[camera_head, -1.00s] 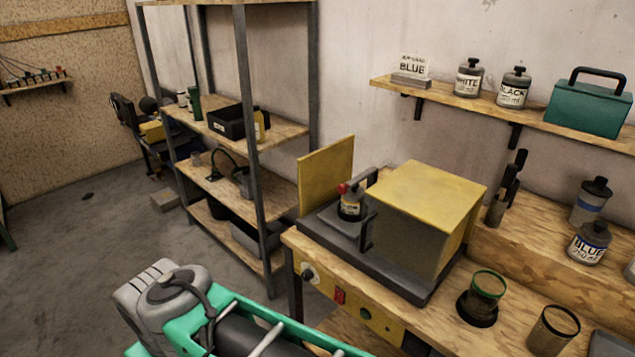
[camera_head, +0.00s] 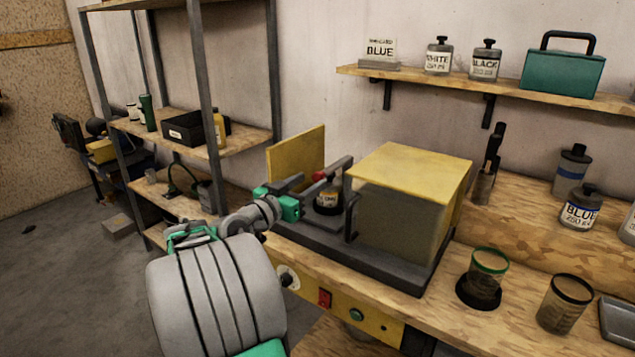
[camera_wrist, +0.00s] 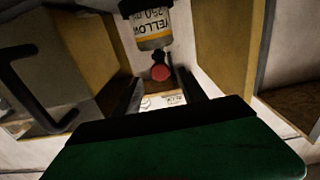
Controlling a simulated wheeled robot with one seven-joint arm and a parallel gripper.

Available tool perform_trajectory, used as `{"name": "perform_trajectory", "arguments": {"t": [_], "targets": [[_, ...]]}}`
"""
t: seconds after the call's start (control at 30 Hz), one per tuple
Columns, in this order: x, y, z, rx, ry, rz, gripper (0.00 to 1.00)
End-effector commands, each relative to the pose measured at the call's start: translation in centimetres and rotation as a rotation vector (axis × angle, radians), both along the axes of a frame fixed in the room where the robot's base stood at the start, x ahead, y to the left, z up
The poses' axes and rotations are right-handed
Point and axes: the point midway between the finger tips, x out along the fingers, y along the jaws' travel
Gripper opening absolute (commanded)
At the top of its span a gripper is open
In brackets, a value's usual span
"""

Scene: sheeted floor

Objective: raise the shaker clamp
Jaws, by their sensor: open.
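The shaker (camera_head: 395,273) has a dark grey base on the bench, with a yellow-topped housing (camera_head: 415,162) and an upright yellow panel (camera_head: 296,160). The clamp's red knob (camera_head: 320,176) sits above a small can (camera_head: 327,201) on the base. The wrist view shows the can, labelled YELLOW (camera_wrist: 150,25), and the red knob (camera_wrist: 160,72). My gripper (camera_head: 310,183) is open beside the clamp, on its left. In the wrist view my gripper (camera_wrist: 161,84) has its two dark fingertips apart, with the knob near the gap between them. Contact cannot be told.
The bench front has a red switch (camera_head: 325,298). A green-rimmed cup (camera_head: 488,270) and a dark-rimmed cup (camera_head: 564,303) stand at right. A wall shelf (camera_head: 430,78) holds paint cans and a teal toolbox (camera_head: 562,73). A metal rack (camera_head: 205,100) stands behind left.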

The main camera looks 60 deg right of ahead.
Motion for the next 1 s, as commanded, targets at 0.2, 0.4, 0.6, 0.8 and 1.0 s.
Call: {"name": "perform_trajectory", "arguments": {"t": [0.2,0.4,0.6,0.8,1.0], "targets": [[-0.7,-3.9,0.2,0.002,0.001,-0.001,0.49],[-0.7,-4.7,0.0,0.003,0.000,0.003,0.49],[-0.7,-4.7,0.0,0.003,0.000,0.003,0.44],[-0.7,-4.6,0.0,0.003,0.001,0.003,0.28],[-0.7,-4.6,0.0,0.003,0.001,0.003,0.12]]}}
